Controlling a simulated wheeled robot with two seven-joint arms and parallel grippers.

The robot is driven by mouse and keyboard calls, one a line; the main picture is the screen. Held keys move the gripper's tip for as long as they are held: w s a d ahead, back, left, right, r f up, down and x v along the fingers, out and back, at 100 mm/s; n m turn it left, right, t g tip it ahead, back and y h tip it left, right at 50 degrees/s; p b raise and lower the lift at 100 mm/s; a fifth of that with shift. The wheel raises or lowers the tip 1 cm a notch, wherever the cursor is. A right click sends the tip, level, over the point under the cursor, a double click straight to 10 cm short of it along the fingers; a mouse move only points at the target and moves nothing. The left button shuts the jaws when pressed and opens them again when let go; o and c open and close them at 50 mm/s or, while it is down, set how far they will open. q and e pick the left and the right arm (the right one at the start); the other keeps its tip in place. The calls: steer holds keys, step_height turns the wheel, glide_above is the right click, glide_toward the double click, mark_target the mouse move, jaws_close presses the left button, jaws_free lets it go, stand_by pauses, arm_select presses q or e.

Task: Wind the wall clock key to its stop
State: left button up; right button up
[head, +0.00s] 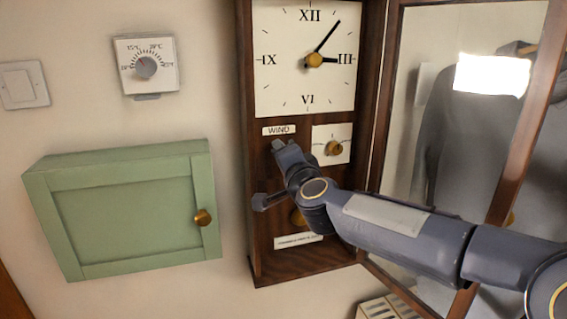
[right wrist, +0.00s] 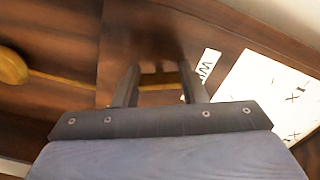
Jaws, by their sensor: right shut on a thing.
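The wall clock (head: 258,240) is a tall dark wooden case with a cream dial (head: 285,80); its hands sit near III and just past I. A "WIND" label (head: 279,130) is below the dial. My right gripper (head: 281,148) reaches in from the right, just under that label. In the right wrist view its two fingers (right wrist: 157,85) are shut on a brass-coloured piece (right wrist: 158,79), seemingly the winding key. The key's shape and angle are mostly hidden by the gripper. My left gripper is in neither view.
The clock's glazed door (head: 515,125) stands open at the right, close to my arm. A brass knob on a white plate (head: 333,148) sits right of the gripper. A green cabinet (head: 130,215), a thermostat (head: 147,66) and a light switch (head: 24,85) are on the left wall.

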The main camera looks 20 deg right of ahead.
steer(key=m+b, duration=0.2)
steer(key=m, duration=0.3)
steer(key=shift+f+m, duration=0.15)
steer(key=shift+m, duration=0.15)
steer(key=m+b, duration=0.2)
steer(key=m, duration=0.3)
steer(key=shift+m, duration=0.3)
steer(key=m+b, duration=0.2)
steer(key=m, duration=0.3)
steer(key=shift+b, duration=0.35)
steer(key=m+b, duration=0.1)
steer(key=m, duration=0.4)
steer(key=shift+b, duration=0.4)
steer(key=o, duration=1)
